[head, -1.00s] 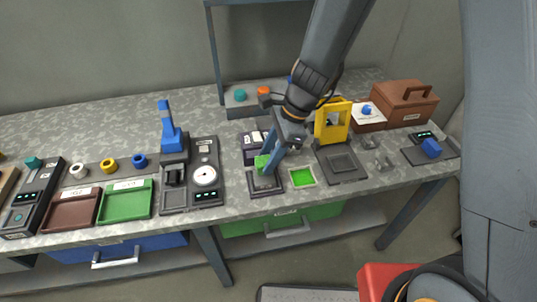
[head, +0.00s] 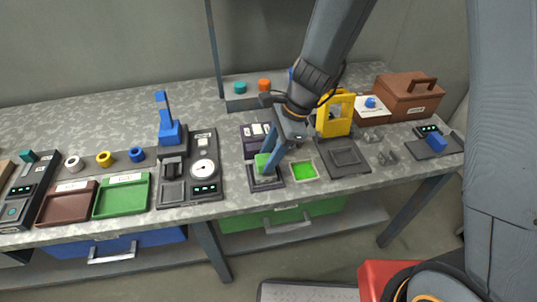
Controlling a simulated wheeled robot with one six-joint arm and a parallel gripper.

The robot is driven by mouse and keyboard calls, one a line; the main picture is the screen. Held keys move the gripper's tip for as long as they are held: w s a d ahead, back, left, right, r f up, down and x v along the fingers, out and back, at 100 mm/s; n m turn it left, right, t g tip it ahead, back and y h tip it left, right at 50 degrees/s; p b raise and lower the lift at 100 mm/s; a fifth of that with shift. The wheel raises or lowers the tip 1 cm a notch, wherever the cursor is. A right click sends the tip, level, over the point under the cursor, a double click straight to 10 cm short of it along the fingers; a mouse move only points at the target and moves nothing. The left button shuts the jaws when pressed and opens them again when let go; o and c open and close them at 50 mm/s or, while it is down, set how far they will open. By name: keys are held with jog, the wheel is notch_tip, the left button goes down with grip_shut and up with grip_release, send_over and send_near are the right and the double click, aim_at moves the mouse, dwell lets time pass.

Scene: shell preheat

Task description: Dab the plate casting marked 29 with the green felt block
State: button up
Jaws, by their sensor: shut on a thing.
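My gripper (head: 269,163) is shut on the green felt block (head: 262,163) and holds it over a small dark square tray (head: 267,184) near the bench's front edge. I cannot tell whether the block touches what is in the tray. A light-rimmed square pad with a bright green surface (head: 304,171) lies just right of the gripper. Small grey castings (head: 386,157) sit on the bench at the right. The number 29 is not readable on any piece in this view.
A yellow frame press (head: 335,115) stands behind a dark plate (head: 344,158) right of the gripper. A gauge unit (head: 204,168) stands to the left, with green (head: 121,196) and brown trays (head: 66,204) beyond. A brown toolbox (head: 410,95) is at the back right.

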jog(key=shift+f, duration=0.6)
dwell(1.6)
notch_tip(320, 180, up, 7)
jog(key=p, duration=0.6)
jog(key=shift+r+p, duration=0.1)
jog(key=shift+p, duration=0.3)
dwell(1.1)
